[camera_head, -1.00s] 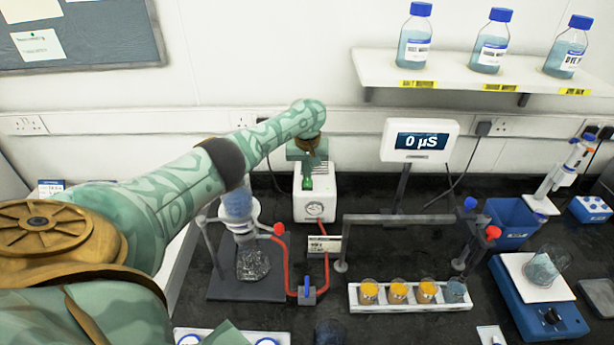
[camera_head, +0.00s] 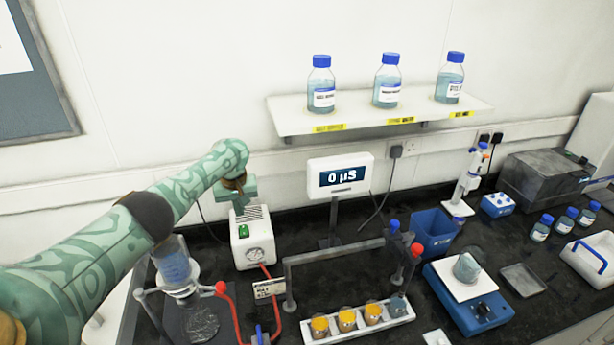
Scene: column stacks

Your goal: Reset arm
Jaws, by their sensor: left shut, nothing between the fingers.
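My left arm comes in from the left and reaches over the back of the bench. My left gripper (camera_head: 238,203) points down over the white pump box (camera_head: 252,238), which has a green switch and a round gauge on its front. The gripper is shut and holds nothing. Its fingertips are close to the box top; I cannot tell whether they touch it. The clear column (camera_head: 173,262) stands in its clamp left of the box, partly behind my arm. My right gripper is not in view.
The display (camera_head: 341,177) reads 0 µS. A blue bin (camera_head: 434,231) and a blue stirrer or scale (camera_head: 470,308) are to the right. Bottles stand on the shelf (camera_head: 380,113). A red tube (camera_head: 231,318) runs beside the column.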

